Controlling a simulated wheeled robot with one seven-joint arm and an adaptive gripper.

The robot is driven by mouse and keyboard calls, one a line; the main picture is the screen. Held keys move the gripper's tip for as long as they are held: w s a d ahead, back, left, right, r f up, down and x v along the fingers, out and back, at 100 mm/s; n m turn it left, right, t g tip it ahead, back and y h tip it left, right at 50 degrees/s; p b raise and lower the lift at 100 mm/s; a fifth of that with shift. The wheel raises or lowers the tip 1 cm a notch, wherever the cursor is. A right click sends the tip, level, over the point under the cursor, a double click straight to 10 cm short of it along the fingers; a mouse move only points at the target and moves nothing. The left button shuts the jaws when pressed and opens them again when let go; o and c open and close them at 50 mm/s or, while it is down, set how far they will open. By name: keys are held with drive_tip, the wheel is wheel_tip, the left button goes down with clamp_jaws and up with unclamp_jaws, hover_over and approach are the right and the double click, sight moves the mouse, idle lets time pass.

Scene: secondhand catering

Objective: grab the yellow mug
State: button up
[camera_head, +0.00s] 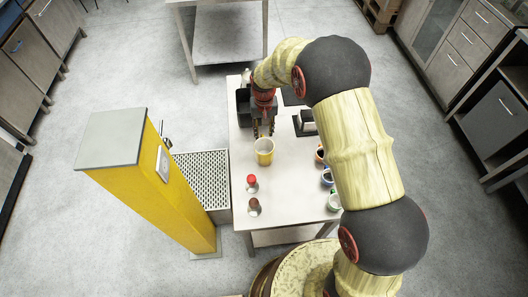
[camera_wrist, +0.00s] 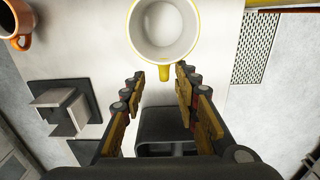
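The yellow mug (camera_head: 264,152) stands upright on the white table (camera_head: 285,205). It has a white inside and looks empty. In the wrist view the yellow mug (camera_wrist: 164,30) is at the top, with its yellow handle pointing towards my gripper. My gripper (camera_head: 264,132) is just behind the mug in the head view. In the wrist view my gripper (camera_wrist: 158,75) is open, with its fingers on either side of the line of the handle. The handle tip lies near the space between the fingertips. I cannot tell whether anything touches.
A red-capped shaker (camera_head: 252,183) and a brown-topped shaker (camera_head: 254,206) stand near the table's left edge. An orange mug (camera_wrist: 17,20) and a blue mug (camera_head: 327,178) stand on the right side. A black container (camera_wrist: 165,130) lies beneath my gripper. A yellow post (camera_head: 170,205) rises left of the table.

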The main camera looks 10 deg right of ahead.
sight(262, 141)
drive_tip(key=f, duration=0.2)
drive_tip(key=f+b, duration=0.1)
drive_tip(key=f, duration=0.1)
drive_tip(key=f+b, duration=0.1)
drive_tip(key=f, duration=0.2)
drive_tip(key=shift+w+a, duration=0.1)
drive_tip(key=shift+a, duration=0.2)
drive_tip(key=shift+c, duration=0.5)
clamp_jaws()
